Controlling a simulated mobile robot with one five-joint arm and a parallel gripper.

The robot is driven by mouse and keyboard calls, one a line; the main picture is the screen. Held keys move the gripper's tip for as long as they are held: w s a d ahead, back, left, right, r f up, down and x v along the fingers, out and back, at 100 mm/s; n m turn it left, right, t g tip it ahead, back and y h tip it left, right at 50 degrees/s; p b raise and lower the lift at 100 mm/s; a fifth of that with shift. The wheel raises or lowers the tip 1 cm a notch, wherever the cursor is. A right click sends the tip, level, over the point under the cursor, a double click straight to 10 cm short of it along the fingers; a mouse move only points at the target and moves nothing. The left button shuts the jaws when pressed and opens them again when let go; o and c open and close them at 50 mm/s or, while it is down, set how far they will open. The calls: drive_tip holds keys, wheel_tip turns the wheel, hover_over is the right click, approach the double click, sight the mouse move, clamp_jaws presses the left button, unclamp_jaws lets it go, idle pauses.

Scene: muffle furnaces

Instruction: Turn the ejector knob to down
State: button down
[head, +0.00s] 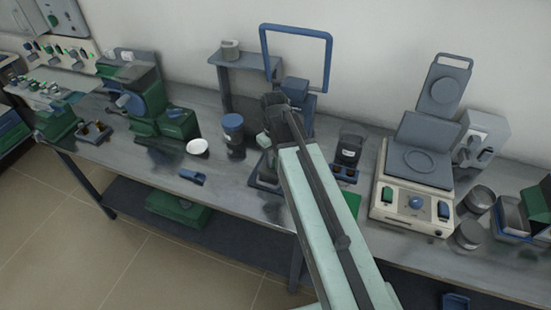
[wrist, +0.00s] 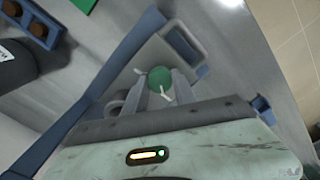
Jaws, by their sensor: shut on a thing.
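A round green knob (wrist: 160,77) with small pale prongs shows in the wrist view, which I take to be the ejector knob. My gripper (wrist: 159,88) has one finger on each side of it and is shut on it. Behind the knob is a blue-grey press (wrist: 186,45) with a long blue bar. In the head view the press, with its tall blue loop handle (head: 328,62), stands at the bench's middle. My arm reaches over its front and hides the knob and most of the fingers. I cannot tell which way the knob points.
A blue-lidded jar (head: 233,128) and a white dish (head: 197,147) stand left of the press. A dark jar (head: 349,149) stands to its right, then a cream hotplate-like device (head: 407,212). A green and blue machine (head: 148,105) is farther left.

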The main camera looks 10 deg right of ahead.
sight(275, 161)
drive_tip(key=shift+s, duration=0.15)
drive_tip(key=c, duration=1)
unclamp_jaws()
drive_tip(key=shift+r, duration=0.1)
wheel_tip(275, 161, up, 8)
drive_tip(key=p, duration=0.8)
drive_tip(key=shift+f, duration=0.25)
